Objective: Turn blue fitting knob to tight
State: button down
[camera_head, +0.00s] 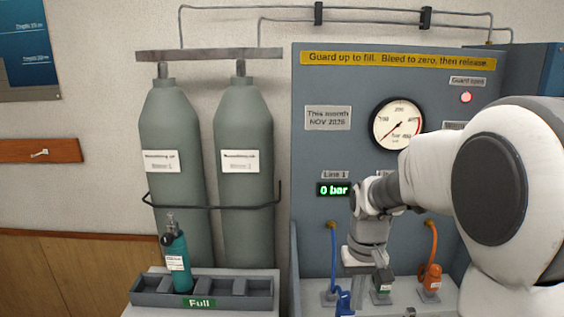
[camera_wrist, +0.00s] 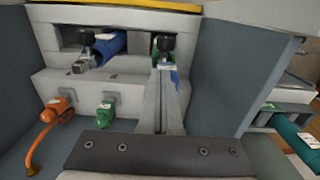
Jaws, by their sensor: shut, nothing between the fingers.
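The blue fitting (camera_head: 345,302) shows at the bottom of the head view, on the bench below the end of a blue hose. My gripper (camera_head: 358,281) points down just above and beside it, and partly overlaps it. In the wrist view, my shut, empty fingers (camera_wrist: 167,72) reach up the middle. A small blue patch shows right beside their tips; it may be part of the blue fitting. The fingers hide most of what lies behind them, so I cannot tell whether they touch the knob or how it is turned.
A green fitting (camera_head: 382,288) and an orange fitting (camera_head: 432,277) stand right of the blue one. The Line 1 display (camera_head: 333,190) reads 0 bar. A red lamp (camera_head: 466,97) is by the guard label. A teal bottle (camera_head: 176,260) stands in the rack marked Full (camera_head: 145,294).

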jog(key=shift+w+a, duration=0.3)
jog(key=shift+w, duration=0.25)
dwell(0.5)
jog(key=shift+s+a+p, duration=0.1)
jog(key=shift+a+p, duration=0.2)
jog(key=shift+p, duration=0.15)
jog(key=shift+a, duration=0.4)
dwell(0.4)
jog(key=shift+s+a, duration=0.15)
jog(key=shift+s, duration=0.1)
notch_tip(320, 180, up, 6)
jog(key=p, duration=0.5)
dwell(0.5)
